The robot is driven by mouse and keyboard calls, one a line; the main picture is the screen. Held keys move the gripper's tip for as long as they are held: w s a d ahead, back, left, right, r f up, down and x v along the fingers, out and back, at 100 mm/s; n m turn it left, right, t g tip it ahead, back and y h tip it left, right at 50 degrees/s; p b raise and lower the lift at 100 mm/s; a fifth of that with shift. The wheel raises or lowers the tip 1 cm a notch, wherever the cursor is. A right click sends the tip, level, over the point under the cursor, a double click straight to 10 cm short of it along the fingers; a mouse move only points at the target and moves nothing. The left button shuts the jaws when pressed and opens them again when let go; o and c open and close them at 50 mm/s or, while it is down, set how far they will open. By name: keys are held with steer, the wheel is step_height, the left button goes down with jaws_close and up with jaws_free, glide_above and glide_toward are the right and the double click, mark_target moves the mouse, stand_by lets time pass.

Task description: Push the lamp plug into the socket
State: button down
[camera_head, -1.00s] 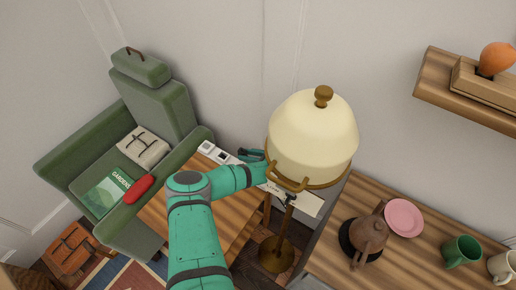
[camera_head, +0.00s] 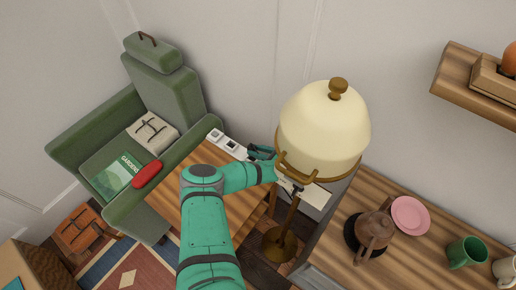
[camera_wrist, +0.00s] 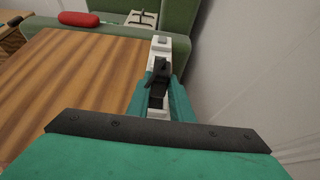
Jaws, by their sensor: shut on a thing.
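The lamp (camera_head: 322,135) has a cream shade and a brass stand, and it stands to the right of my gripper. A white socket strip (camera_head: 229,143) runs along the back edge of the wooden table; it also shows in the wrist view (camera_wrist: 160,43). My gripper (camera_head: 262,153) is at the strip's right part, close to the lamp shade. In the wrist view my gripper (camera_wrist: 159,92) is shut on a small dark plug (camera_wrist: 158,70), with the strip just beyond it. Whether the plug touches a socket is hidden.
A green armchair (camera_head: 165,85) with a red roll (camera_head: 147,174) on its arm stands left of the wooden table (camera_head: 185,190). A sideboard on the right bears a brown teapot (camera_head: 373,228), a pink plate (camera_head: 410,215) and a green mug (camera_head: 465,252). The wall is close behind.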

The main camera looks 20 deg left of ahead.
steer(key=shift+w+f, duration=0.15)
steer(key=shift+f, duration=1.1)
steer(key=shift+a, duration=0.15)
steer(key=shift+d, duration=0.2)
steer(key=shift+a, duration=0.1)
stand_by(0.3)
